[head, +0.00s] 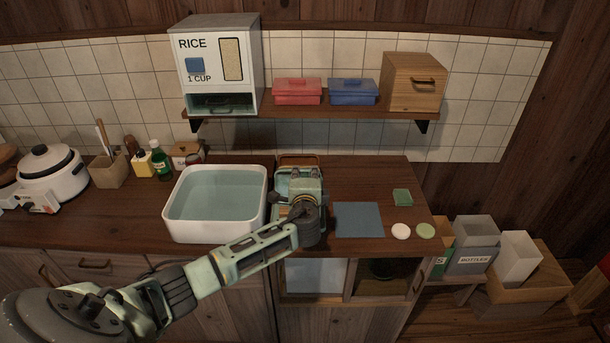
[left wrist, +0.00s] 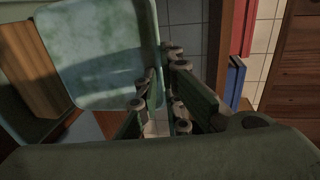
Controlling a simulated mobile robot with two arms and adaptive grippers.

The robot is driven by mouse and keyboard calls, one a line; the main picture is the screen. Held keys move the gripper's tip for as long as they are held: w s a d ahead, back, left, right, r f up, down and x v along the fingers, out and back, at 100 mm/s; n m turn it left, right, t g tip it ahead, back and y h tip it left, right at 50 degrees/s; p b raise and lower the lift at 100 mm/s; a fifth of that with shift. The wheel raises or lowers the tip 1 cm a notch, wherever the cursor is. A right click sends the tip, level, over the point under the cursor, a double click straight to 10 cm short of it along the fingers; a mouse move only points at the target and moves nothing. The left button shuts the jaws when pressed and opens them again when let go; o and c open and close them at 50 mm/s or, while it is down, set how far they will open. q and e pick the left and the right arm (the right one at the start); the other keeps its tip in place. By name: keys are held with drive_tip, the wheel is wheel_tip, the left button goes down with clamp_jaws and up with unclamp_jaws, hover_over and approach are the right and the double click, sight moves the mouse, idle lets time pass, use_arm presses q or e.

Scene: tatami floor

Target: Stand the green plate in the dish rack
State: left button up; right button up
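A small light-green disc (head: 426,231) lies at the counter's front right. My right gripper is not in view.
The white basin (head: 174,220) holds water. A blue-grey mat (head: 358,219), a white disc (head: 401,231) and a green square (head: 402,197) lie on the right counter. The shelf (head: 345,111) above carries a rice dispenser (head: 218,65) and several boxes. A pot (head: 52,172) stands left.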

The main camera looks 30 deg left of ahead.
use_arm(q)
drive_tip(key=o, duration=0.5)
wheel_tip(320, 180, down, 2)
drive_tip(key=shift+f, duration=0.1)
drive_tip(key=shift+o, duration=0.2)
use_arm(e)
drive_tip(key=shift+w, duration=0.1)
use_arm(q)
drive_tip(key=shift+r, duration=0.25)
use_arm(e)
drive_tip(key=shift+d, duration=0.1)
use_arm(q)
drive_tip(key=v, duration=1.2)
drive_tip(key=shift+r, duration=0.2)
